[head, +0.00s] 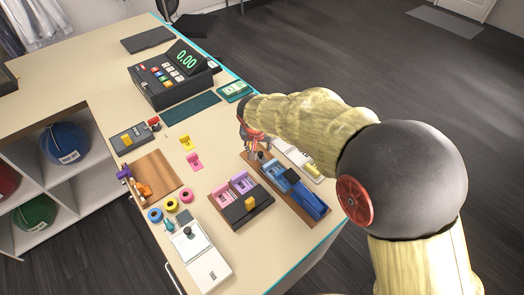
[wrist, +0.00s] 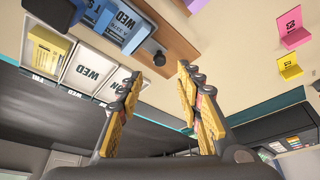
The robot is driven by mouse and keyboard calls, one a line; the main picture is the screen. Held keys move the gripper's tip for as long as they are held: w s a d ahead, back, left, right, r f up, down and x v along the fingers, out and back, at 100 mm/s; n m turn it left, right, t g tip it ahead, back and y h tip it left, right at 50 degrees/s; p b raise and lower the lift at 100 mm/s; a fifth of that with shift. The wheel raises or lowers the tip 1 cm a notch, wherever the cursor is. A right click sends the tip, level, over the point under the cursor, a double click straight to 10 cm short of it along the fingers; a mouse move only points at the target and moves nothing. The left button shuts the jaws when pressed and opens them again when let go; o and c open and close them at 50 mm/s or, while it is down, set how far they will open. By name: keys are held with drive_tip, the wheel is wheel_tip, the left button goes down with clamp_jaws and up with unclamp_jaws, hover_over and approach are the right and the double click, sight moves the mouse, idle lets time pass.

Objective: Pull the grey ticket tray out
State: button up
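In the head view the blue tickets (head: 275,174) and the board (head: 300,211) lie just below my gripper (head: 257,147). In the wrist view my gripper (wrist: 158,92) has its two yellow-padded fingers apart, with nothing between them. The knob is just beyond the gap between the fingertips; I cannot see contact.
A pale tray (head: 297,158) with white WED cards lies to the right of the board. A dark tray (head: 233,211) with pink and purple tickets lies to the left. Pink (head: 195,162) and yellow (head: 186,143) tickets stand on the counter. A cash register (head: 170,78) is further back.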

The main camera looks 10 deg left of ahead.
sight(260, 153)
drive_tip(key=b+x, duration=0.1)
drive_tip(key=x, duration=0.6)
drive_tip(key=shift+f, duration=0.3)
drive_tip(key=shift+c, duration=0.2)
clamp_jaws()
idle(0.5)
